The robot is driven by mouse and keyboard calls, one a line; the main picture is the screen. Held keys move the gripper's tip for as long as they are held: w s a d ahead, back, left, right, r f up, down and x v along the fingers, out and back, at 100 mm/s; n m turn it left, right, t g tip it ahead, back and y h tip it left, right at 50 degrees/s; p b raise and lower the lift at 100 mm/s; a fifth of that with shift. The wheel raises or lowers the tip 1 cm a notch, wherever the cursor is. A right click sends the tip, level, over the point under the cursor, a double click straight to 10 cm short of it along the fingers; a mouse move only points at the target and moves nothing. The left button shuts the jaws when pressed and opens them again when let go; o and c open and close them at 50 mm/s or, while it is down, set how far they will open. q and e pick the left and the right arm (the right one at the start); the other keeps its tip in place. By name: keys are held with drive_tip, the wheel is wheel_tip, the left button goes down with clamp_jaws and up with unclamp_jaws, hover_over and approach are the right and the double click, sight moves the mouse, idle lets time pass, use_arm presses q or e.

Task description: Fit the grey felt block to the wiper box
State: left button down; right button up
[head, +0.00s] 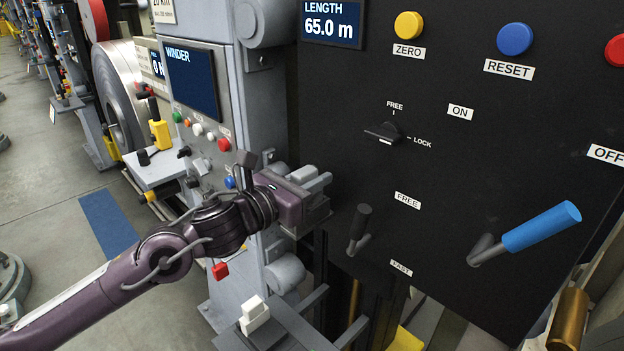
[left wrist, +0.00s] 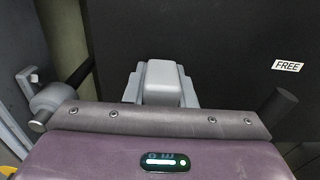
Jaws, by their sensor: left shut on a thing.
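My left gripper (head: 310,184) is in front of the black panel, right of the winder column. Its grey fingers are shut on a light grey block, which I take to be the grey felt block (head: 303,174). The block also shows between the fingers in the left wrist view (left wrist: 162,82), its far end toward the black panel. Its lower part is hidden by the gripper body. I cannot make out the wiper box for certain. A grey bracket with a white block (head: 254,314) stands lower down, below and left of the gripper. My right gripper is not in view.
The black panel (head: 440,170) carries a black lever (head: 358,230) close to the gripper's right and a blue-handled lever (head: 540,228) further right. A grey cylinder (head: 285,272) sits just below the gripper. The winder panel (head: 205,145) with buttons is at left. Open floor lies far left.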

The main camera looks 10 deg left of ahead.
use_arm(q)
drive_tip(key=c, duration=1.1)
unclamp_jaws()
drive_tip(key=shift+f, duration=0.3)
drive_tip(key=shift+s+a+f, duration=0.15)
drive_tip(key=shift+s+f, duration=0.1)
drive_tip(key=shift+s, duration=0.1)
drive_tip(key=b+v, duration=0.1)
drive_tip(key=v, duration=0.1)
drive_tip(key=b+v, duration=0.1)
drive_tip(key=v, duration=0.2)
drive_tip(key=shift+a+r, duration=0.25)
drive_tip(key=shift+s+a+r+b, duration=0.1)
drive_tip(key=shift+s+a+b, duration=0.15)
drive_tip(key=shift+s, duration=0.2)
drive_tip(key=shift+s+a+r+b, duration=0.15)
drive_tip(key=shift+s+b, duration=0.1)
drive_tip(key=shift+s, duration=0.15)
